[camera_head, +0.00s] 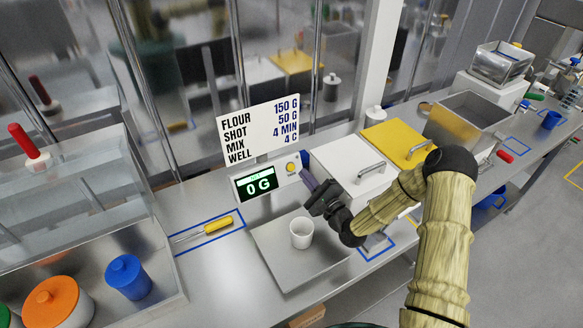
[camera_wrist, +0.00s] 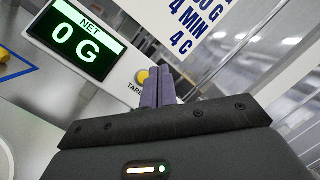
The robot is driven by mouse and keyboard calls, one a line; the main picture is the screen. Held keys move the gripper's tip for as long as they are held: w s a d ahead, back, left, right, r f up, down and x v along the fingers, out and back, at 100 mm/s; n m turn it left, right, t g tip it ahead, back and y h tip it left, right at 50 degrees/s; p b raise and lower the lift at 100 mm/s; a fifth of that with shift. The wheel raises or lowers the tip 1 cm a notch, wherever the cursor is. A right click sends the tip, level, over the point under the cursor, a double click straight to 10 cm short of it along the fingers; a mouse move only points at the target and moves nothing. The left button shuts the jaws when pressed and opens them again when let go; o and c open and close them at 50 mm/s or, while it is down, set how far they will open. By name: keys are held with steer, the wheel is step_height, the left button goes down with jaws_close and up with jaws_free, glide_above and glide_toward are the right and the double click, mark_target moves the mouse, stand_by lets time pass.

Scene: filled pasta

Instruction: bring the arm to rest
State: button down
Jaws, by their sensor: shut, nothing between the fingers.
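My gripper (camera_head: 309,181) is at the end of my arm, above the weighing scale's steel plate (camera_head: 277,246) and just in front of its display box. In the wrist view its purple fingers (camera_wrist: 158,86) are together with nothing between them. They point toward the display box, beside its yellow button (camera_wrist: 142,76). Whether they touch the box cannot be told. The display (camera_head: 260,185) reads 0 G, and it also shows in the wrist view (camera_wrist: 77,38). A white cup (camera_head: 301,232) stands upright on the plate, below my gripper.
A recipe sign (camera_head: 261,130) stands behind the display. A white-lidded bin (camera_head: 346,163) and a yellow-lidded bin (camera_head: 395,142) are to the right. A yellow-handled tool (camera_head: 217,223) lies in a blue outline at left. A clear case (camera_head: 96,205) with blue and orange lidded jars is far left.

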steer(key=s+d+r+n+g+h, duration=0.2)
steer(key=s+d+n+g+h, duration=0.7)
steer(key=n, duration=0.4)
steer(key=s+d+r+n+g+h, duration=0.2)
steer(key=s+d+r, duration=0.1)
steer(key=s, duration=0.5)
steer(key=s+d+r+n+g+h, duration=0.2)
steer(key=s+d+r, duration=0.2)
steer(key=s, duration=0.4)
steer(key=shift+s, duration=0.2)
